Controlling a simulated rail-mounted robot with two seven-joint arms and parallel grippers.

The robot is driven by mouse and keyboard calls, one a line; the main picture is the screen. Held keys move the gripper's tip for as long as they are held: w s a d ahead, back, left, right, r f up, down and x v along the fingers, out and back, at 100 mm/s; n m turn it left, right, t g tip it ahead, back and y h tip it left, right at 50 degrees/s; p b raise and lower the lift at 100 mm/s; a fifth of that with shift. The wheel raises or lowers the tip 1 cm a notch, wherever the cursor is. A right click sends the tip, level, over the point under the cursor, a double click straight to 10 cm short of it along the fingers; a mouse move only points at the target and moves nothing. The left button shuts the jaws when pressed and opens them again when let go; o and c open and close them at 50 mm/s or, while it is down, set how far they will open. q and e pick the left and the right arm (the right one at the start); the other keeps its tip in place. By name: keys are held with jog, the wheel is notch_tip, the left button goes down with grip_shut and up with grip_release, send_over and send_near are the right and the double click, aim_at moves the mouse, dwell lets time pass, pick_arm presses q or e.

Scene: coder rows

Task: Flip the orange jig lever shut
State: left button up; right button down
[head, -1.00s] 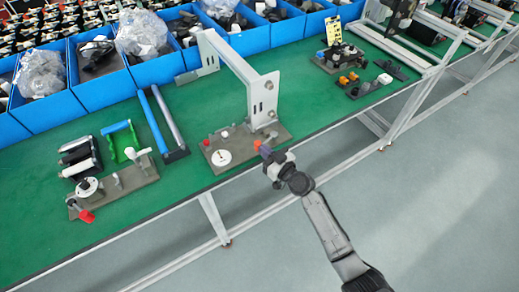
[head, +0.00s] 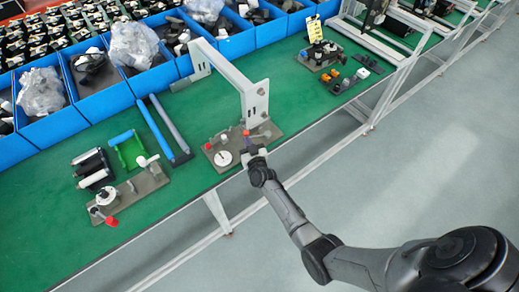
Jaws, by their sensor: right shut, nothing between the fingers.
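The middle jig is a grey-brown plate (head: 273,133) on the green bench, with a white round dial (head: 222,158) and a tall light-grey bracket. A small orange-red lever tip (head: 246,133) shows at the plate's front side, just beyond my right gripper (head: 248,147). The gripper is shut with nothing held, and its fingers point at the lever. Whether they touch it I cannot tell; the gripper hides the lever's lower part. My left gripper is not in view.
Another jig plate (head: 140,190) with a red handle (head: 111,221) lies to the left. The tall bracket (head: 255,102) rises behind the gripper. Blue bins (head: 105,95) line the back.

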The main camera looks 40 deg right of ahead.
jog(key=shift+w, duration=0.2)
dwell(0.5)
jog(key=shift+s+a+p, duration=0.15)
jog(key=shift+p, duration=0.15)
jog(key=s+a+p, duration=0.6)
jog(key=s+a, duration=0.2)
jog(key=s, duration=0.2)
jog(key=shift+s+a, duration=0.15)
jog(key=shift+a, duration=0.25)
